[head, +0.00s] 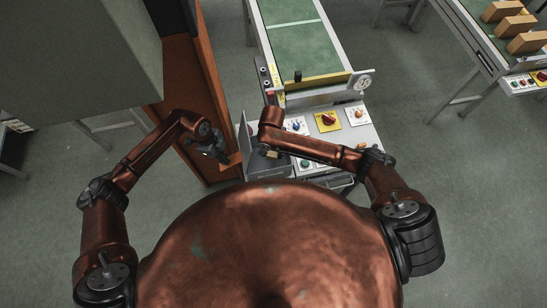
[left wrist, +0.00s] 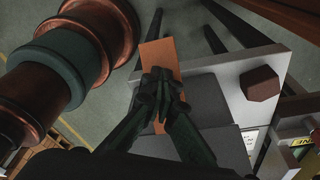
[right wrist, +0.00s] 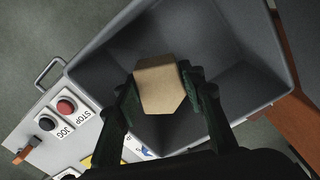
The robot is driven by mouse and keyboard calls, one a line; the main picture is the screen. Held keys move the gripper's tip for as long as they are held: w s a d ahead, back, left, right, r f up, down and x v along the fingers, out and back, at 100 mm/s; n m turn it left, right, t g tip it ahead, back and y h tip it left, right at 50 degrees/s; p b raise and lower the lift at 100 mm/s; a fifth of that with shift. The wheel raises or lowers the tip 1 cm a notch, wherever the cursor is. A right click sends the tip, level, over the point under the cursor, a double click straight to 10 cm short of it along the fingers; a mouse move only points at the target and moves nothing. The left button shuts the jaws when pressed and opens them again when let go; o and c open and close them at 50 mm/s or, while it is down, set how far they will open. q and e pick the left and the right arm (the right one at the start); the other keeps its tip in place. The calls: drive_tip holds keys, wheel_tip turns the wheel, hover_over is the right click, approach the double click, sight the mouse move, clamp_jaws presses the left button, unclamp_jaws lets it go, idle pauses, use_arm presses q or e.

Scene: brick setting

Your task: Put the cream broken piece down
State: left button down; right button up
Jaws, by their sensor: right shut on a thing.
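The cream broken piece (right wrist: 160,84) is pinched between the two fingers of my right gripper (right wrist: 162,92). In the right wrist view it hangs over the open mouth of a dark grey bin (right wrist: 258,75); the gap to the bin floor cannot be judged. In the head view my right gripper (head: 272,149) is over the bin (head: 265,166), and only a small part of the cream piece shows. In the head view the left gripper (head: 221,152) is beside the orange cabinet, left of the bin.
A control panel (head: 326,122) with knobs and buttons adjoins the bin. A green conveyor (head: 290,45) runs away behind it. The orange cabinet (head: 190,90) stands at left. A dark reddish block (left wrist: 260,83) shows in the left wrist view. Several tan bricks (head: 514,22) sit far right.

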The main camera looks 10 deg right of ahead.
sight(273, 152)
drive_tip(key=shift+f, duration=3)
drive_tip(key=shift+f, duration=0.15)
drive_tip(key=o, duration=1.2)
wheel_tip(273, 152, up, 12)
drive_tip(key=shift+r, duration=0.2)
